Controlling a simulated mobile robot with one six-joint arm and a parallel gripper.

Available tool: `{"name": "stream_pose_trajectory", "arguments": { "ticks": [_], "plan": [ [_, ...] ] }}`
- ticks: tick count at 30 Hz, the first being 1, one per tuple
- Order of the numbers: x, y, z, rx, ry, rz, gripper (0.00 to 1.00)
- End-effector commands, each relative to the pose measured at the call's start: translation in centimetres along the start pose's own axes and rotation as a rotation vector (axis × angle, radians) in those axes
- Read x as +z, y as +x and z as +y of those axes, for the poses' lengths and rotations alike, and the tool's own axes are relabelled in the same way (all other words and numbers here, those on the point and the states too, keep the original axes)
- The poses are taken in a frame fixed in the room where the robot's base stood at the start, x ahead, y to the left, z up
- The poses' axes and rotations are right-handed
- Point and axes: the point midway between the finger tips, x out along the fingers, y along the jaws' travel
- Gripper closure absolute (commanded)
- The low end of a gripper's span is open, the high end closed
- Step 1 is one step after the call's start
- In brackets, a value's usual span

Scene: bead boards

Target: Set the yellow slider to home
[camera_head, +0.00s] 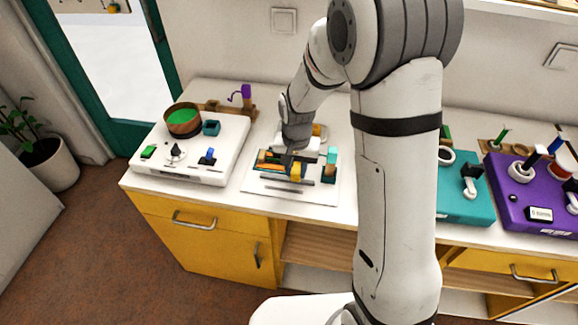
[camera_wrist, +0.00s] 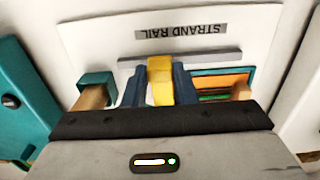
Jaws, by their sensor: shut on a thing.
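The yellow slider (camera_head: 295,171) is on a white board (camera_head: 258,187) in the middle of the counter. In the wrist view the yellow slider (camera_wrist: 159,88) stands between the two dark blue fingers of my gripper (camera_wrist: 158,72). My gripper (camera_head: 294,163) is shut on it from above. A grey bar (camera_wrist: 208,56) runs across the board beside the slider. The board carries a label reading "STRAND RAIL" (camera_wrist: 180,32), upside down in the wrist view. My gripper body hides the near part of the board, and no home mark can be made out.
On the board, a teal block (camera_wrist: 96,80) and an orange-and-green panel (camera_wrist: 225,78) flank the slider. A white board with a brown bowl (camera_head: 183,129) is at left. Teal (camera_head: 455,205) and purple (camera_head: 505,215) boards are at right, partly behind my arm.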

Motion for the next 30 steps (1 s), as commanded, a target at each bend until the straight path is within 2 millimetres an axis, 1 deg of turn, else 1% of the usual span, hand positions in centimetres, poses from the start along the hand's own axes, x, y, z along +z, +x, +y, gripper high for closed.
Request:
{"name": "stream_pose_trajectory", "arguments": {
  "ticks": [6, 7, 14, 20, 23, 26, 30],
  "plan": [
    [-0.1, -0.2, -0.5, -0.004, -0.008, 0.009, 1.00],
    [-0.1, -0.2, -0.6, -0.005, -0.009, 0.009, 0.73],
    [0.1, -0.1, -0.8, -0.003, -0.016, 0.007, 0.54],
    [0.2, -0.1, -0.9, -0.003, -0.018, 0.006, 0.53],
    [0.2, -0.4, -0.9, -0.003, -0.018, 0.006, 0.53],
    [0.1, -1.5, -0.9, -0.004, -0.017, 0.009, 0.53],
    [0.1, -4.0, -0.9, -0.005, -0.017, 0.011, 0.53]
  ]
}}
